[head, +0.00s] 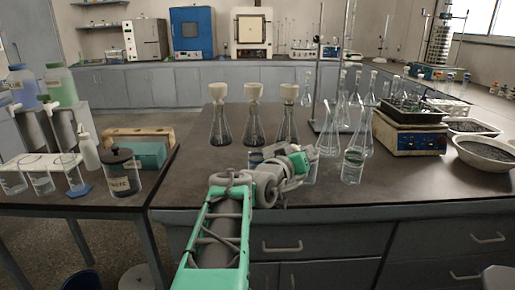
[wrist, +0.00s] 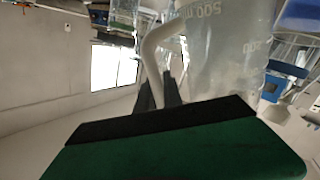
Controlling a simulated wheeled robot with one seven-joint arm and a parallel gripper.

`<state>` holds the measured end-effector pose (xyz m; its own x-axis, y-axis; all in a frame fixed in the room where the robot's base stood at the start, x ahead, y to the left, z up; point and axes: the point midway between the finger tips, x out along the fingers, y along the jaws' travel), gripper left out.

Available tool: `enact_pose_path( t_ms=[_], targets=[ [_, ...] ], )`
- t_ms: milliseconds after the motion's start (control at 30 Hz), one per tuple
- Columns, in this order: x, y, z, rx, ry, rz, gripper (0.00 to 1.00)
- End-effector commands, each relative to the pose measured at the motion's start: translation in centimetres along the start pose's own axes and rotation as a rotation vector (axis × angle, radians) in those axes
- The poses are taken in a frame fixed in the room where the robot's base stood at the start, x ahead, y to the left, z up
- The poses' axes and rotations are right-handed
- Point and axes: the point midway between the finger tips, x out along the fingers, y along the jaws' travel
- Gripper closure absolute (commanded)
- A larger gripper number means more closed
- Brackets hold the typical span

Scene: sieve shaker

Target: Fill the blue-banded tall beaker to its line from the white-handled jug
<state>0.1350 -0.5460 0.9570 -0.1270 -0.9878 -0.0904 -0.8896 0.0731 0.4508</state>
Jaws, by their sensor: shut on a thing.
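The jug (wrist: 225,45) fills the upper middle of the wrist view, clear with raised volume marks. Its white handle (wrist: 155,45) runs down between my fingers. My gripper (wrist: 158,92) is shut on that handle. In the head view my gripper (head: 303,160) is over the front of the bench, and a clear vessel, probably the jug (head: 311,172), shows just beside it. I cannot make out liquid levels.
Three flasks with pale funnels (head: 253,122) stand behind my wrist. Tall flasks (head: 335,125) and a stand crowd the right. A blue-and-white balance (head: 409,137) and bowls (head: 485,152) are farther right. The left table holds beakers (head: 40,178) and a dark jar (head: 121,173).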

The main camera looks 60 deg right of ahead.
Motion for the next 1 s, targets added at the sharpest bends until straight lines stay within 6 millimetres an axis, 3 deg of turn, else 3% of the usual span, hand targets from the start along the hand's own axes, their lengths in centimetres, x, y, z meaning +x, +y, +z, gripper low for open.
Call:
enact_pose_path(
  t_ms=[1000],
  targets=[
    [0.0, 0.1, -2.0, -0.058, -0.007, 0.002, 1.00]
  ],
)
